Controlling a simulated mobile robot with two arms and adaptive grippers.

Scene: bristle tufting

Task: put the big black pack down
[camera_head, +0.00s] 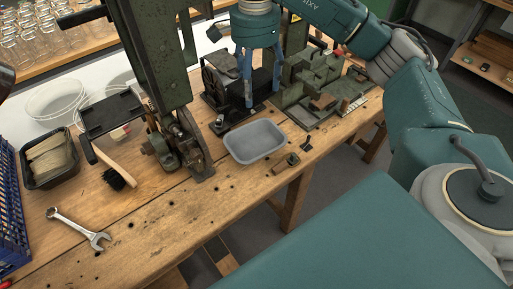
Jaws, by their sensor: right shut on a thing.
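My right gripper (261,101) points down over the back of the workbench, right of the tall green press. Its blue fingers are shut on the big black pack (262,83), a dark block between and beside them. The pack is close to a black machine on its left, and I cannot tell whether its underside touches anything. My left gripper is not in view.
A grey-blue tray (255,141) lies in front of the pack. The green press (155,60) stands left, green fixtures (310,85) right. A brush (117,178), wrench (80,229) and black bin (50,160) lie left. The front wooden bench (165,225) is mostly bare.

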